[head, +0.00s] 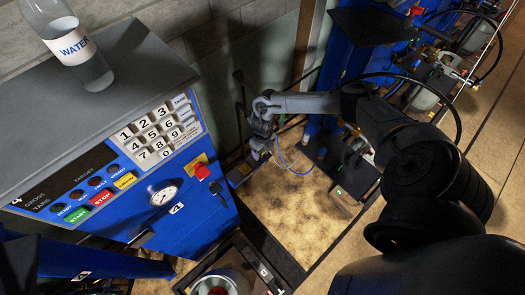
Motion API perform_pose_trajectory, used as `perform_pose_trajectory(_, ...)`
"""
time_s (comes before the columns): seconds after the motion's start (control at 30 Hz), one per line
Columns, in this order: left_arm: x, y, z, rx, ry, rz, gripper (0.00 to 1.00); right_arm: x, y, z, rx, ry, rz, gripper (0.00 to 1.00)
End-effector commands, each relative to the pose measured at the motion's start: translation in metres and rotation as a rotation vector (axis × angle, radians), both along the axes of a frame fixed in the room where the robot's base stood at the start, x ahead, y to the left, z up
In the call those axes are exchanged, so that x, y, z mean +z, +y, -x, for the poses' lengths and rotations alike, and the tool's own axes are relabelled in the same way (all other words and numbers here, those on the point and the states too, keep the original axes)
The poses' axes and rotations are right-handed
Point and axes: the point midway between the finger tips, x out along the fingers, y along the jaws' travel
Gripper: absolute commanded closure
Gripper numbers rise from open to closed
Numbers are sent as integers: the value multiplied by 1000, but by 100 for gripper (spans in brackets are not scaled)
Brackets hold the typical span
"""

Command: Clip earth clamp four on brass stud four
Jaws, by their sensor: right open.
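My right gripper (260,148) hangs at the end of my right arm, in the gap to the right of the blue scale cabinet marked 4 (195,220). It points down and is open. A thin blue cable (290,168) loops just right of the gripper. Whether its end carries the earth clamp is too small to tell. I cannot make out brass stud four; the area under the gripper is dark and partly hidden by it. My left gripper is not in view.
A water bottle (88,65) stands on the cabinet's grey top (120,55). A red knob (203,172) and a round gauge (163,195) are on its front. Another blue machine with hoses (400,55) is at upper right. Tan floor (300,215) lies open between.

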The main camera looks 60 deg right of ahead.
Motion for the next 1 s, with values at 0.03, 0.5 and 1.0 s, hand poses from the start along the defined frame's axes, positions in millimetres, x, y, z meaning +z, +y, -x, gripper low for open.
perform_pose_trajectory(0.03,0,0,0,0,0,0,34,0,0,0,0,0,0,34)
perform_pose_trajectory(0.5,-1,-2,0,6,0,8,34,0,0,0,0,0,0,43)
perform_pose_trajectory(1.0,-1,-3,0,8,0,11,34,0,0,0,0,0,0,100)
